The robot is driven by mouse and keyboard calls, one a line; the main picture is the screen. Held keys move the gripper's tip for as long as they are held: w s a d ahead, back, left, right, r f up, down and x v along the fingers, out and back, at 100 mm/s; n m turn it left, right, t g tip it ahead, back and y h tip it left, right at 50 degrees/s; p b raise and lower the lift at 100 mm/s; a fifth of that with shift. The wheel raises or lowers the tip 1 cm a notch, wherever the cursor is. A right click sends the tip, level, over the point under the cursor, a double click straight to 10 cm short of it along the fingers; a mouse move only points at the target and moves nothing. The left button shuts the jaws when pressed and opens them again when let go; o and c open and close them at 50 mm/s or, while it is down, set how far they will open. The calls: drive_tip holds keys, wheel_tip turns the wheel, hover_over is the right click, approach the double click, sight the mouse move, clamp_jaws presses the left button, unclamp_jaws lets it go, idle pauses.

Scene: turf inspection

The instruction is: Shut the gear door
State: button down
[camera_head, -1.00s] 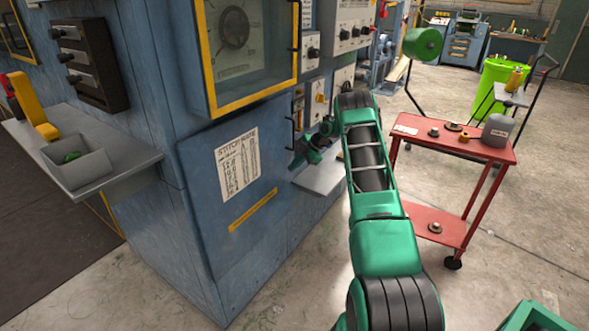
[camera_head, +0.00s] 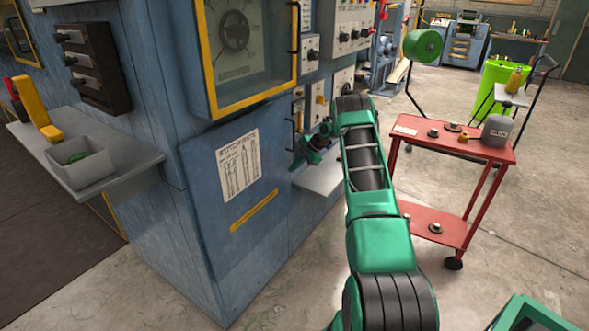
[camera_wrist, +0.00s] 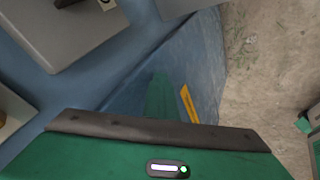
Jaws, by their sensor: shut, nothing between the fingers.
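The gear door (camera_head: 208,190) is a blue panel on the side of the blue machine in the head view, with a white printed chart and a yellow label strip. It looks slightly proud of the machine's face at its left edge; how far it stands open is hard to tell. In the wrist view the door (camera_wrist: 207,75) shows at a steep angle with its yellow label.
A grey shelf (camera_head: 128,158) with an open bin juts out at the left. A grey ledge (camera_head: 320,180) sits right of the door. A yellow-framed window (camera_head: 252,97) is above it. A red trolley (camera_head: 450,148) with small parts stands right of my arm.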

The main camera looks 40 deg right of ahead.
drive_tip(key=s+d+r, duration=0.6)
drive_tip(key=r, duration=0.2)
drive_tip(key=shift+s+d, duration=0.15)
drive_tip(key=shift+s, duration=0.25)
drive_tip(key=s+a+r+m+g+h, duration=0.1)
drive_tip(key=s+a+r+m, duration=0.1)
drive_tip(key=a+r+m, duration=0.3)
drive_tip(key=s+a+r+m+h, duration=0.1)
drive_tip(key=s+a+r, duration=0.15)
drive_tip(key=r, duration=0.55)
drive_tip(key=s+a+r+m+g+h, duration=0.1)
drive_tip(key=s+a+r+m, duration=0.25)
drive_tip(key=s, duration=0.25)
drive_tip(key=s+a+r+m+g, duration=0.1)
drive_tip(key=s+a+r+m, duration=0.15)
drive_tip(key=s+a, duration=0.25)
drive_tip(key=s+a+m+g, duration=0.1)
drive_tip(key=s+a+m, duration=0.2)
drive_tip(key=s, duration=0.8)
drive_tip(key=s+a+m+g, duration=0.1)
drive_tip(key=s+a+m, duration=0.3)
drive_tip(key=s+a, duration=0.3)
drive_tip(key=s+a+m+h, duration=0.1)
drive_tip(key=s+a+m, duration=0.2)
drive_tip(key=s, duration=1.3)
drive_tip(key=a, duration=0.2)
drive_tip(key=shift+s+a+f+g, duration=0.3)
drive_tip(key=shift+a+f+g, duration=0.05)
drive_tip(key=shift+a+g, duration=0.05)
